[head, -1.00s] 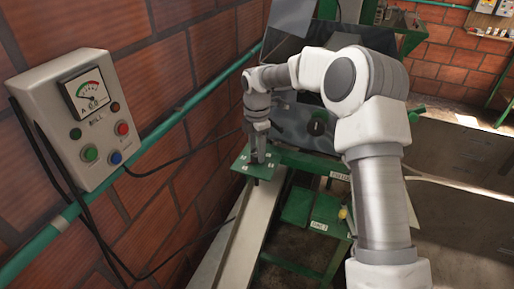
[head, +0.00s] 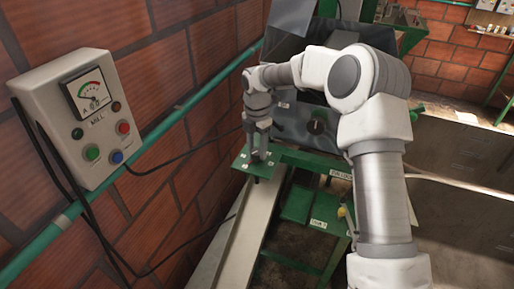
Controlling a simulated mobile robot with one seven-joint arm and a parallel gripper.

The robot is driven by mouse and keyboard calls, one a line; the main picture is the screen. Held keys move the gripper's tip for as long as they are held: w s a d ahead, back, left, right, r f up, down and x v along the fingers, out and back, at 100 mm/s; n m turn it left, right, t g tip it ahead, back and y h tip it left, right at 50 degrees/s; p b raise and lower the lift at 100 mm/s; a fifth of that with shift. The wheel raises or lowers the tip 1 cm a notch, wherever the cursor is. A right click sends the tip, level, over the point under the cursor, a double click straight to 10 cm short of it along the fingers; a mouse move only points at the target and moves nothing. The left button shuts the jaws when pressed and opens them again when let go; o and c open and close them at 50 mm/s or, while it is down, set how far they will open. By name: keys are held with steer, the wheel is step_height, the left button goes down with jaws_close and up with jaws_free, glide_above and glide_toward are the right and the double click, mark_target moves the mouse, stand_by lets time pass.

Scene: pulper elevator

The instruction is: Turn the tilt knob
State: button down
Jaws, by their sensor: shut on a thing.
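A small green plate (head: 247,166) with white labels lies flat over the pale beam in the middle of the head view. My gripper (head: 258,156) points down onto this plate and is shut on a small dark thing there. I take it for the tilt knob, but the fingers hide most of it. A short dark stub shows just below the plate's front edge. A black round knob (head: 317,127) sits on the dark panel to the right of my gripper, apart from it.
A grey control box (head: 85,120) with a dial and coloured buttons hangs on the brick wall at left, with black cables below it. A green pipe (head: 150,145) runs along the wall. A green frame (head: 300,205) with white tags stands right of the pale beam (head: 243,240).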

mark_target(257, 151)
steer(key=shift+c, duration=1.5)
jaws_free()
step_height(257, 151, up, 18)
steer(key=b, duration=0.1)
steer(key=shift+f, duration=0.25)
